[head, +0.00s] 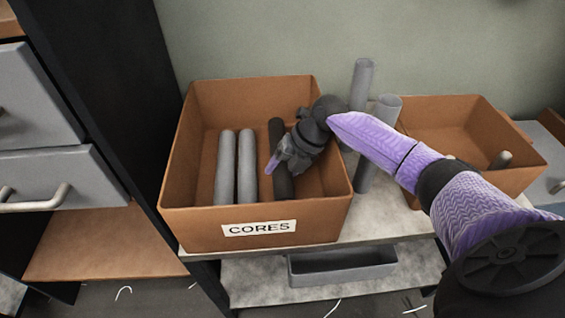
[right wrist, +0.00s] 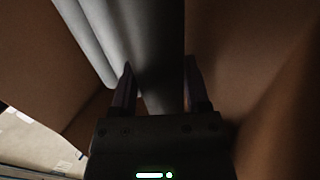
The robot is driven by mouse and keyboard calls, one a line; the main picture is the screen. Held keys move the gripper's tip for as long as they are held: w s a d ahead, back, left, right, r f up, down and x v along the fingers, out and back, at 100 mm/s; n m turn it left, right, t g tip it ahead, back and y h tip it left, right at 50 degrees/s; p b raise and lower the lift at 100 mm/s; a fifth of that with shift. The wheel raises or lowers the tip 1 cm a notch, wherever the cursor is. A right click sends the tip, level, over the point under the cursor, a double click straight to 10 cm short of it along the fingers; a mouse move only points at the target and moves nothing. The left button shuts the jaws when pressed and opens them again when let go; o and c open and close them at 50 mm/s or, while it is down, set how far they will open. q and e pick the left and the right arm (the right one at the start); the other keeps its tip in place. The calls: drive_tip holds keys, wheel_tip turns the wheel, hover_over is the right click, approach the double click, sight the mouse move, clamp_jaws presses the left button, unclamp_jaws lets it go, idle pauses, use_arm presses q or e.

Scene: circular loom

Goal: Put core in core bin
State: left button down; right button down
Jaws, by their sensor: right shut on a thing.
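The core bin (head: 256,237) is an orange-brown open box labelled CORES on the shelf in the head view. Two light grey cores (head: 246,168) lie side by side in it. A dark grey core (head: 277,135) lies to their right inside the bin. My right gripper (head: 272,166) reaches into the bin from the right and is shut on the dark core. In the right wrist view the dark core (right wrist: 157,70) runs between the two fingers, and the light cores show to its left. The gripper hides part of the dark core. My left gripper is not in view.
Two grey tubes (head: 362,85) stand upright right of the bin, behind my right arm. A second brown box (head: 470,115) stands farther right with a grey piece in it. A grey tray (head: 342,265) is on the shelf below. Grey drawers (head: 38,178) are at the left.

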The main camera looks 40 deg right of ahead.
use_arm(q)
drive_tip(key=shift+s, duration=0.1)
use_arm(e)
drive_tip(key=shift+f, duration=0.2)
drive_tip(key=shift+c, duration=1.7)
unclamp_jaws()
drive_tip(key=shift+o, duration=1.7)
wheel_tip(320, 180, up, 9)
drive_tip(key=p, duration=0.4)
drive_tip(key=shift+r+p, duration=0.2)
drive_tip(key=shift+p, duration=0.1)
drive_tip(key=shift+r, duration=0.35)
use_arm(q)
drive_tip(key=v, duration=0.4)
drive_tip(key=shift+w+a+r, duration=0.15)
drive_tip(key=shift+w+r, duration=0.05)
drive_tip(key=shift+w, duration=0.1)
